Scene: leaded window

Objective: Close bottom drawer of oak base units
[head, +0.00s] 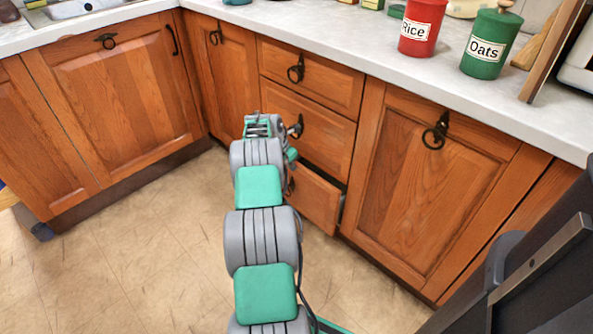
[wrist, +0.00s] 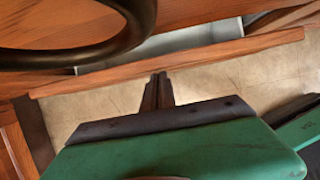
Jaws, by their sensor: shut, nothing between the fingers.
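The bottom drawer (head: 318,202) of the oak base units stands partly open, its front out from the units and a dark gap along its top and right side. My arm hides its left part and most of its ring handle. In the wrist view the drawer's top edge (wrist: 215,53) runs across the picture, with a strip of pale interior behind it. My gripper (wrist: 158,80) is shut and empty, its tips close to the outside of that edge; contact cannot be told. In the head view the gripper (head: 258,122) is at the drawer stack, partly hidden by my arm.
The middle drawer (head: 325,132) and top drawer (head: 325,85) look shut. A dark ring handle (wrist: 140,25) looms close in the wrist view. A cupboard door (head: 420,190) stands shut at right. The floor (head: 150,260) at left is clear. Rice (head: 420,28) and Oats (head: 490,45) canisters stand on the worktop.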

